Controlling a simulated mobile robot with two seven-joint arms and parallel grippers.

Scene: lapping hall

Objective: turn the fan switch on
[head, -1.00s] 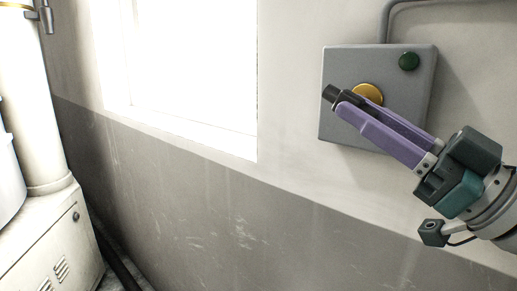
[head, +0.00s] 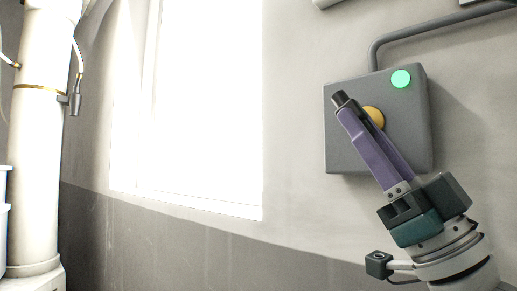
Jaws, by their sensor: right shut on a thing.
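The fan switch is a grey wall box (head: 345,148) with a yellow round plate (head: 375,116) and a black knob (head: 341,99) standing out from it. A small round lamp (head: 401,78) at the box's upper right glows bright green. My right gripper (head: 347,108), with purple fingers, reaches up from the lower right and is shut on the black knob. The fingers hide part of the yellow plate and the box. My left gripper is not in view.
A grey conduit (head: 425,33) runs from the top of the box to the upper right. A bright window (head: 205,100) is left of the box. A white column (head: 38,140) with pipe fittings stands at the far left. The wall between window and box is clear.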

